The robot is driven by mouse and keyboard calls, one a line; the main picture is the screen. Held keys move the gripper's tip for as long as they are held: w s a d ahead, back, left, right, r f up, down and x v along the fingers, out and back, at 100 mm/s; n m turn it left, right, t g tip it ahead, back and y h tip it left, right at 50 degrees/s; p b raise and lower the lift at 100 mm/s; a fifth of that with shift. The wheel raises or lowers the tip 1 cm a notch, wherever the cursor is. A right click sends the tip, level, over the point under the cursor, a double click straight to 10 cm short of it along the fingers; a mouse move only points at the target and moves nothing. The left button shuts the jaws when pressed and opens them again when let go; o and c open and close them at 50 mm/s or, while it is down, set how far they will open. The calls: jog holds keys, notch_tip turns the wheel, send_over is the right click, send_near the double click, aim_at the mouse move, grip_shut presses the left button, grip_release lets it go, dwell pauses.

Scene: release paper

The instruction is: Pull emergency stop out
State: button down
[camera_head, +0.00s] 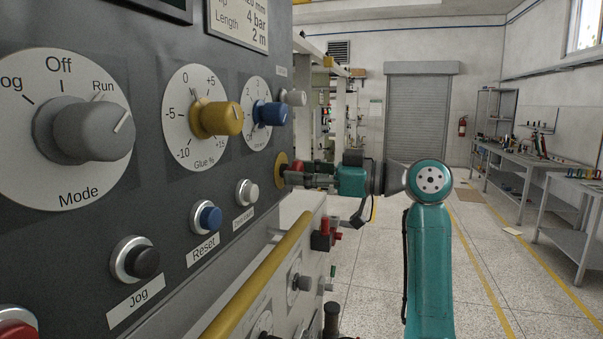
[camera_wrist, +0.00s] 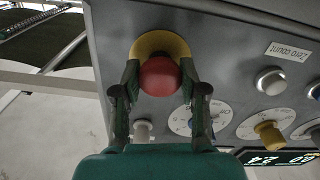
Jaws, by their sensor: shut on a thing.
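The emergency stop is a red mushroom button on a yellow round base, on the dark grey control panel (camera_head: 150,215). In the wrist view the red emergency stop button (camera_wrist: 160,76) sits between my two fingers, with its yellow base (camera_wrist: 161,43) behind it. My gripper (camera_wrist: 160,82) is shut on the button, one finger on each side. In the head view my gripper (camera_head: 298,174) reaches the emergency stop (camera_head: 283,171) from the right, at the panel's far edge. The fingers partly hide the button there. I cannot tell how far the button stands out.
The panel also carries a grey Mode knob (camera_head: 95,130), a yellow knob (camera_head: 217,118), a blue knob (camera_head: 270,113), and black, blue and white push buttons. A yellow rail (camera_head: 262,280) runs below. Another red button (camera_head: 17,330) is at lower left. Open floor lies to the right.

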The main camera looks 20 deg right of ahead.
jog(key=shift+v, duration=0.8)
jog(key=c, duration=0.6)
grip_release()
jog(key=shift+s+d, duration=0.1)
jog(key=v, duration=1.2)
